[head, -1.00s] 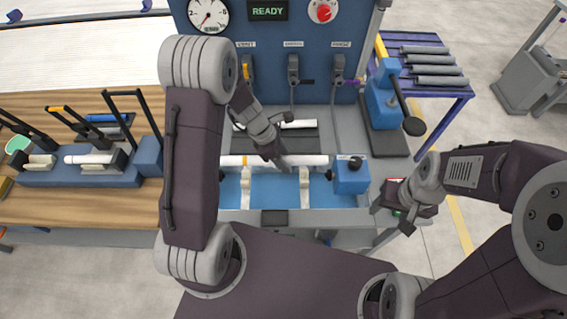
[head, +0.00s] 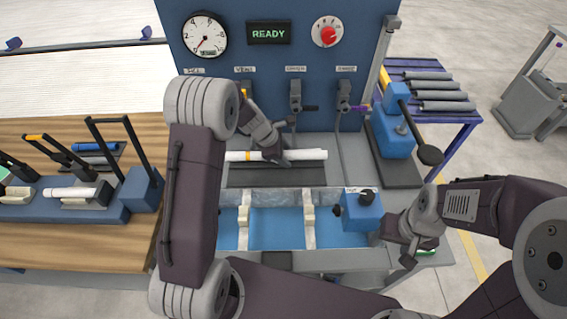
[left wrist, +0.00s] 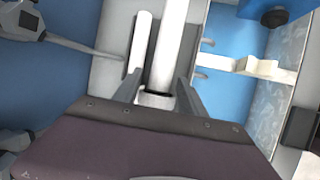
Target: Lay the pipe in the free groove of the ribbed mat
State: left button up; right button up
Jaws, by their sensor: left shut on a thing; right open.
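A white pipe with a yellow band (head: 247,156) is held crosswise by my left gripper (head: 281,157), above the dark mat (head: 270,178). In the left wrist view the pipe (left wrist: 173,40) stands between the shut fingers, its near end in sight. A second, thinner-looking white pipe (left wrist: 141,45) runs parallel on its left, with a dark strip between them. In the head view the two nearly overlap. I cannot tell whether the held pipe touches the mat; its grooves are not clear. My right gripper (head: 408,250) is open and empty at the right, in front of the blue box.
A blue-floored tank (head: 275,229) with pale supports lies in front of the mat. The blue box (head: 362,212) with a black knob is at its right end. A panel with levers (head: 296,97) rises behind. A blue press (head: 393,135) stands right.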

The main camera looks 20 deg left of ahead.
pick_arm(q)
jog(key=shift+s+d+r, duration=0.15)
jog(key=shift+s+r, duration=0.05)
jog(key=shift+s, duration=0.1)
jog(key=shift+w+f+b, duration=0.1)
jog(key=shift+f+b, duration=0.3)
jog(key=shift+f, duration=0.15)
notch_tip(320, 180, down, 7)
jog(key=b, duration=0.6)
jog(key=shift+f+b, duration=0.15)
jog(key=shift+b, duration=0.25)
pick_arm(e)
notch_tip(320, 180, down, 8)
jog(key=shift+s+d+r, duration=0.1)
jog(key=shift+s+r, duration=0.05)
pick_arm(q)
jog(key=shift+f, duration=0.2)
jog(key=o, duration=1.5)
jog(key=shift+o, duration=0.2)
jog(key=shift+f, duration=0.1)
